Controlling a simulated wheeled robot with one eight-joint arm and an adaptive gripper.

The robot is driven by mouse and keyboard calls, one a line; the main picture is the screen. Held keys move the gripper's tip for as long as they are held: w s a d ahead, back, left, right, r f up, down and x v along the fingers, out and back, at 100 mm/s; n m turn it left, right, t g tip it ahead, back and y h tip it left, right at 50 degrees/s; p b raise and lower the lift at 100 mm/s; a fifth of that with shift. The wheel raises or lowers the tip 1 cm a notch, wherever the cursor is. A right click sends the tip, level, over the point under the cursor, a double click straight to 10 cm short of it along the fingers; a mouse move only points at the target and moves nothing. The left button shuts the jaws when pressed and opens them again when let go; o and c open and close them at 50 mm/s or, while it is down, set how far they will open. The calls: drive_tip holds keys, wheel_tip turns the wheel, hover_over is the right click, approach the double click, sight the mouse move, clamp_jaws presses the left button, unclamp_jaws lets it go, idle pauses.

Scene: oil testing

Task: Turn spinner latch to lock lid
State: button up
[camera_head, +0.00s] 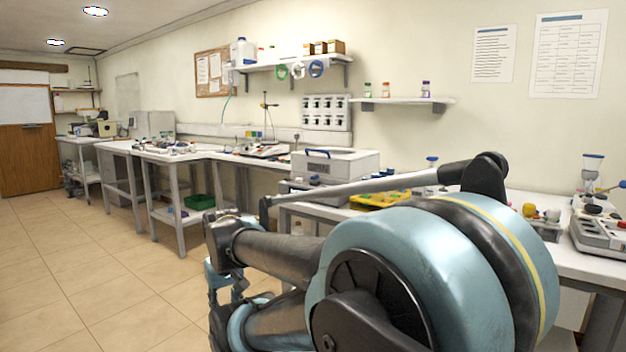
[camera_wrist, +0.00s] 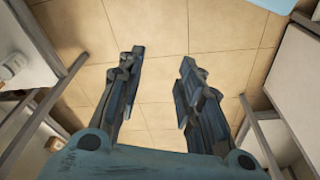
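My gripper (camera_wrist: 162,57) shows in the wrist view with its two fingers apart and nothing between them; floor tiles show through the gap. In the head view my arm fills the lower middle, and its lower end hangs in front of the bench. A pale grey box-shaped device (camera_head: 336,164) with a blue handle (camera_head: 328,152) on top stands on the bench behind my arm. It may be the thing with the lid, but I cannot make out a spinner latch in either view. My gripper is apart from it.
A long bench (camera_head: 225,157) runs along the wall, with several small instruments on it. A yellow tray (camera_head: 378,200) lies partly behind my arm. Another instrument (camera_head: 603,225) stands at the far right. The tiled floor (camera_head: 75,265) at the left is clear. Bench edges flank my gripper in the wrist view.

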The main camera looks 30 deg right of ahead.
drive_tip(key=d+r, duration=0.1)
drive_tip(key=n+t+h, duration=0.5)
drive_tip(key=n+h, duration=1.2)
drive_tip(key=n, duration=0.5)
approach(312, 177)
drive_tip(key=x, duration=1.2)
drive_tip(key=shift+w+d, duration=0.2)
clamp_jaws()
